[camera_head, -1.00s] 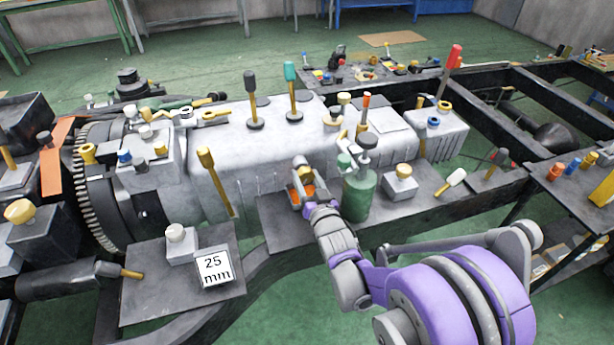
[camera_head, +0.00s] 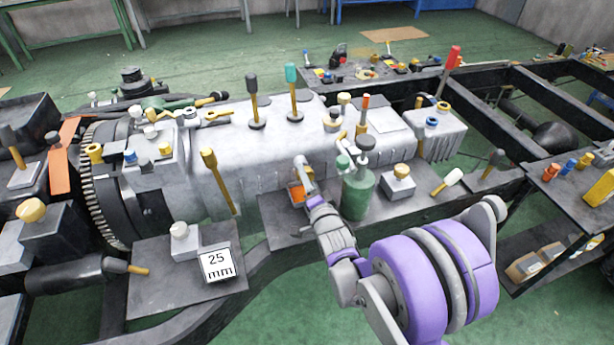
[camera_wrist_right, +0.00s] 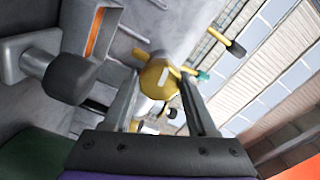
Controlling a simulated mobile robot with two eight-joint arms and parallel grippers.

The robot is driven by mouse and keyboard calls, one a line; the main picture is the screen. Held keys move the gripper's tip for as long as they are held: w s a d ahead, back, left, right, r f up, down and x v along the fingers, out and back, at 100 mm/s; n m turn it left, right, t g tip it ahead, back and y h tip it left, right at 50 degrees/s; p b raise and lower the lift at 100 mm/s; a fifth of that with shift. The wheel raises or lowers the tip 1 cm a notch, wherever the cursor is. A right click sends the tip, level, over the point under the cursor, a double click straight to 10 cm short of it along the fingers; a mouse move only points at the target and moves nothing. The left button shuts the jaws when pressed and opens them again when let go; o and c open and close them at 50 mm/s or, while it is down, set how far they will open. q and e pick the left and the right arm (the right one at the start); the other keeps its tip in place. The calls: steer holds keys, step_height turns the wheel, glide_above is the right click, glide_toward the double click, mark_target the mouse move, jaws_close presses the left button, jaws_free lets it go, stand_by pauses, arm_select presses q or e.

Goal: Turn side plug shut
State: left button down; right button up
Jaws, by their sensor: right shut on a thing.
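The side plug, a yellow round knob with a pale line across its face (camera_wrist_right: 160,78), sits between the fingers of my right gripper (camera_wrist_right: 162,80) in the right wrist view. The gripper is shut on it. In the head view my right gripper (camera_head: 303,172) reaches to the side of the grey housing (camera_head: 260,160), and its fingers hide the plug. How far the plug is turned I cannot tell. My left gripper is not in view.
An orange-edged opening (camera_head: 297,193) lies just beside the gripper. A green canister (camera_head: 357,195) stands close to its right. A grey block with a yellow knob (camera_head: 398,183) is farther right.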

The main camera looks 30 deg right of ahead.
steer(key=shift+m, duration=1.1)
steer(key=o, duration=1.4)
steer(key=shift+c, duration=0.2)
steer(key=shift+s, duration=0.1)
steer(key=v, duration=1)
steer(key=shift+s, duration=0.3)
steer(key=shift+a, duration=0.2)
